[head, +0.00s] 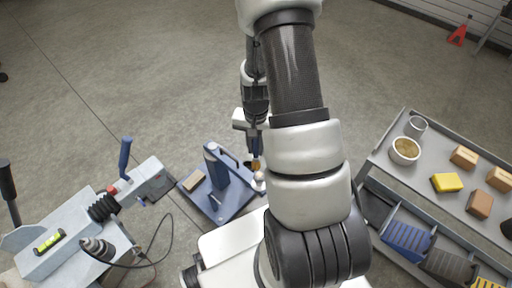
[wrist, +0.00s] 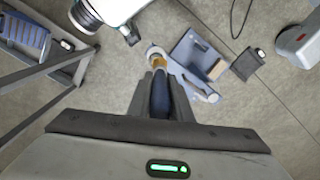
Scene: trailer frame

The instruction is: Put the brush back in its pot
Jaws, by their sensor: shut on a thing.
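My gripper (wrist: 160,97) is shut on the brush (wrist: 160,94), whose dark blue handle lies between the fingers. The brush's amber-brown end (wrist: 158,62) points away from the wrist. I cannot tell whether the brush touches the knob. A white round pot (head: 405,150) with brown contents stands on the grey cart at the right, far from my gripper. A small grey metal cup (head: 416,126) stands just behind it.
The grey cart (head: 436,153) also holds a yellow block (head: 447,182) and several tan blocks, with coloured bins on its lower shelf. A grey trailer coupling (head: 90,250) with a blue lever stands at the left. A cable curves beside it. The floor behind is open.

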